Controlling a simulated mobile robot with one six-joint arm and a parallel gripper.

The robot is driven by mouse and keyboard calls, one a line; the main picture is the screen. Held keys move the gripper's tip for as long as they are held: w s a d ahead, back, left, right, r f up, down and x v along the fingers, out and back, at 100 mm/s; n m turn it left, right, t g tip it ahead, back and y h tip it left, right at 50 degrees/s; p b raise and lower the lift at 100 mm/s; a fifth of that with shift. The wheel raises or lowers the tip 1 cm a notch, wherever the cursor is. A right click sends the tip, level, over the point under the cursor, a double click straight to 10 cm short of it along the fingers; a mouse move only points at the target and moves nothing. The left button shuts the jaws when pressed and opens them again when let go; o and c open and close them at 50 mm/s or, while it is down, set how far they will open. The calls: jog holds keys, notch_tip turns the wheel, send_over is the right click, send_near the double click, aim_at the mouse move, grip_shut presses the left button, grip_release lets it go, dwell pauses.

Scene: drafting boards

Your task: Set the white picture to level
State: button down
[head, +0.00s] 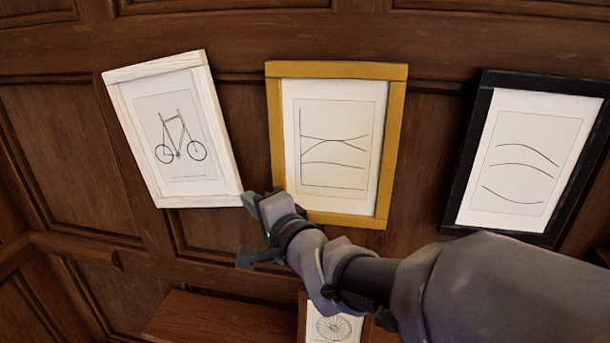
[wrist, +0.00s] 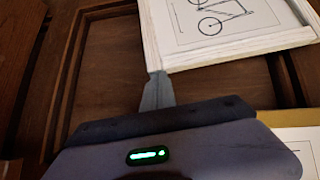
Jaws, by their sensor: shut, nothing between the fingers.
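The white picture (head: 230,150), a white frame around a bicycle drawing, hangs on the wall at the left of the head view. It is tilted, its top edge rising to the right. My gripper (head: 250,199) is at its lower right corner. In the wrist view the shut, empty fingers (wrist: 157,92) point at a corner of the white picture (wrist: 151,50). The tips are at or very near that corner; I cannot tell whether they touch it. The picture's far end is cut off in the wrist view.
A yellow-framed picture (head: 393,140) hangs close on the right, partly behind my gripper. A black-framed picture (head: 468,150) hangs farther right, partly behind my arm. A wooden ledge (head: 220,318) and a small wheel drawing (head: 333,327) are below. Dark panelling left of the white picture is bare.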

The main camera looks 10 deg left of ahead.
jog(key=shift+m+t+y, duration=0.4)
jog(key=shift+m+y, duration=0.2)
jog(key=shift+m, duration=0.1)
jog(key=a+b, duration=0.1)
jog(key=b, duration=0.2)
jog(key=a+f+b, duration=0.1)
jog(key=b, duration=0.2)
jog(key=a+f+b, duration=0.1)
jog(key=b, duration=0.2)
jog(key=shift+w+a+f, duration=0.2)
jog(key=shift+a+f, duration=0.05)
jog(key=shift+a, duration=0.15)
